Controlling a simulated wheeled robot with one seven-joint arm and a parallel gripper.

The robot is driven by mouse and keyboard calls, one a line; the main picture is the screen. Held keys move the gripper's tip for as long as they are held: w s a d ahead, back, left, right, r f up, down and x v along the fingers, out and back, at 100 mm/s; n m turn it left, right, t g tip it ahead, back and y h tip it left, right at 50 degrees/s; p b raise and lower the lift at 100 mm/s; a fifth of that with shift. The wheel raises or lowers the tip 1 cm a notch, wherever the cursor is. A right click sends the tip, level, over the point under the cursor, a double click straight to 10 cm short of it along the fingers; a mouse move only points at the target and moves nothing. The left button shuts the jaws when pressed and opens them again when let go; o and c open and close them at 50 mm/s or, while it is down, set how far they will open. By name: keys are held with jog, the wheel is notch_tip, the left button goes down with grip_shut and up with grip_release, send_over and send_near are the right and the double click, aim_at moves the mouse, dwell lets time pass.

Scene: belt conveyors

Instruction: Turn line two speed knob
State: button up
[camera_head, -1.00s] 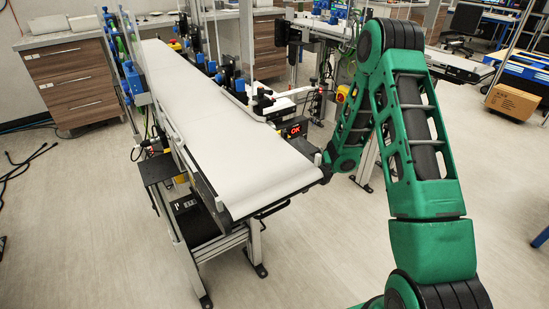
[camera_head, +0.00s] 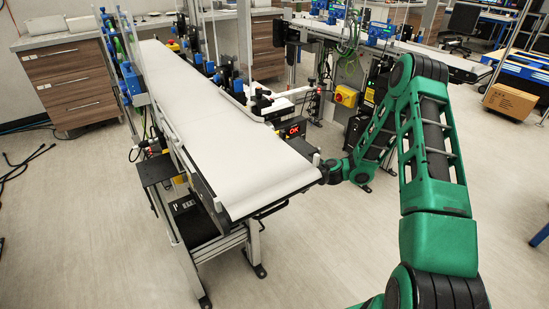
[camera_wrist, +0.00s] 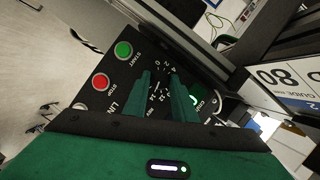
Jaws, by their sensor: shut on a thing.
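In the wrist view a black control panel (camera_wrist: 128,72) carries a green START button (camera_wrist: 123,49), a red STOP button (camera_wrist: 100,81) and a dial with printed numbers. The line label is partly covered, so its number cannot be read. My gripper (camera_wrist: 161,76) is over the dial, with its two green fingers on either side of the dial centre. It is shut on the speed knob, which is largely hidden between the fingers. In the head view my wrist is at the near right end of the white conveyor belt (camera_head: 222,125), and the panel and fingers are hidden.
A small box with a red OK display (camera_head: 292,129) stands beside the belt. A second conveyor line with a yellow switch box (camera_head: 346,96) is behind my arm. A cardboard box (camera_head: 510,101) is at the far right. The floor in front is clear.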

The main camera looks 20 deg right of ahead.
jog(key=shift+w+d+f+m, duration=0.1)
jog(key=shift+d+f+m, duration=0.1)
jog(key=shift+d+m, duration=0.2)
jog(key=o, duration=1)
jog(key=shift+w, duration=0.1)
jog(key=shift+a+r, duration=0.1)
jog(key=shift+a, duration=0.05)
jog(key=shift+a+r+y, duration=0.2)
jog(key=shift+a+y, duration=0.1)
jog(key=v, duration=1.1)
jog(key=shift+d+f, duration=0.15)
jog(key=shift+f, duration=0.15)
